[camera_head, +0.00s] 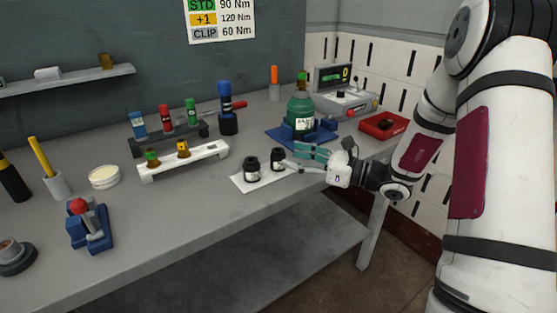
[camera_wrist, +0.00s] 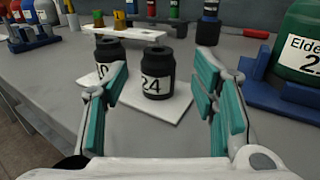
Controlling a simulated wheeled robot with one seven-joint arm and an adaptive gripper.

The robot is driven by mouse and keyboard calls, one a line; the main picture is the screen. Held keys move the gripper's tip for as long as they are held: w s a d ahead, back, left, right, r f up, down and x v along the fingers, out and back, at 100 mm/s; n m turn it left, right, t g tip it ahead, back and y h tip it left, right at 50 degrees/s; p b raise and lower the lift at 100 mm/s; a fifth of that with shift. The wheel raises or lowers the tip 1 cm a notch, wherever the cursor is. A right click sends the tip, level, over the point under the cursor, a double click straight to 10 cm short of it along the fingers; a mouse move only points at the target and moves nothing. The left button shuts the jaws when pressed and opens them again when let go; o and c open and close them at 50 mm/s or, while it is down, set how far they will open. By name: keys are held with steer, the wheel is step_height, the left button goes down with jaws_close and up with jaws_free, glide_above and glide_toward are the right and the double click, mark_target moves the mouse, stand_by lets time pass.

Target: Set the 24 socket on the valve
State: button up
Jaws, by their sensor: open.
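The 24 socket (camera_wrist: 157,80) is a black upright cylinder with a white "24" label. It stands on a white mat (camera_wrist: 185,108); in the head view it appears to be the right one of two black sockets (camera_head: 278,161). The other socket (camera_wrist: 110,47) stands to its left, its label partly hidden by my finger. My gripper (camera_head: 301,158) is open, its teal-padded fingers pointing at the 24 socket, with no visible grip on it. A green cylinder (camera_head: 299,118) stands in a blue cradle (camera_head: 284,140); a brass-coloured valve with a green part (camera_head: 302,77) shows at its top.
A white rack (camera_head: 202,160) holding two small valves stands left of the mat. A blue-and-black tool (camera_head: 227,108) stands behind. A red tray (camera_head: 384,125) and a grey tester (camera_head: 347,104) are at the right.

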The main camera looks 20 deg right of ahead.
mark_target(278, 153)
steer(key=shift+x, duration=2.75)
steer(key=shift+s+r, duration=0.1)
steer(key=shift+c, duration=0.3)
jaws_close()
